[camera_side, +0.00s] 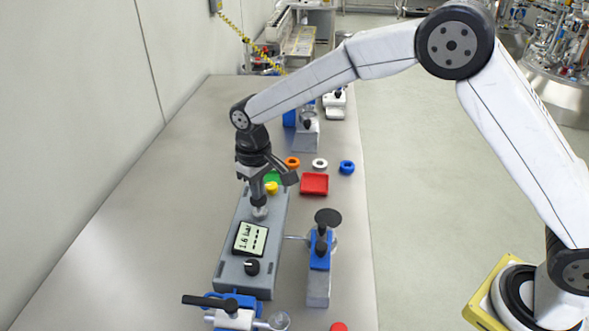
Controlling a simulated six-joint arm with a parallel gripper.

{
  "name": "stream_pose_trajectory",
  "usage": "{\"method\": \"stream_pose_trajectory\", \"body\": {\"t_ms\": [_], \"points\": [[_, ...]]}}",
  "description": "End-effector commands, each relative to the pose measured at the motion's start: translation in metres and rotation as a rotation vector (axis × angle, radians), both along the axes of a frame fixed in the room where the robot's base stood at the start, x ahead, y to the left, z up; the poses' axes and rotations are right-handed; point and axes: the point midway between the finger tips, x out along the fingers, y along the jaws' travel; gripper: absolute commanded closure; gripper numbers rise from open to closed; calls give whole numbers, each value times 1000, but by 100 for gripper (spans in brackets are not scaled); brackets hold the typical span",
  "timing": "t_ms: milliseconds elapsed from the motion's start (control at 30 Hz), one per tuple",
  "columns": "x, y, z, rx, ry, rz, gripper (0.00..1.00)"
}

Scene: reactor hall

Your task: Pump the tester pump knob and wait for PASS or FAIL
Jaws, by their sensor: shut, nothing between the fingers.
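The grey tester (233,272) lies on the bench in the middle of the view. Its screen (250,238) reads 1.6 bar with dashes on the lines beside it. A black dial (252,266) sits below the screen. The pale pump knob (260,212) is at the tester's far end. My gripper (259,204) points down directly over the knob with its fingers shut and empty. The fingertips are at the knob's top and seem to touch it; they hide part of it.
Right of the tester stands a blue clamp fixture (320,256) with a black handle. A blue valve (233,311) with a black lever is at the near edge. Beyond are a red tray (314,184) and orange (292,162), white (320,164) and blue (347,167) rings. The bench's left side is clear.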

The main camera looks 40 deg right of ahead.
Motion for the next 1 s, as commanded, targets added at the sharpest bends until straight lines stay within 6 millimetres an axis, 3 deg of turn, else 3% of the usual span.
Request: {"method": "stream_pose_trajectory", "body": {"t_ms": [1000], "points": [[-1, 0, -18, -1, 2, 0, 100]]}}
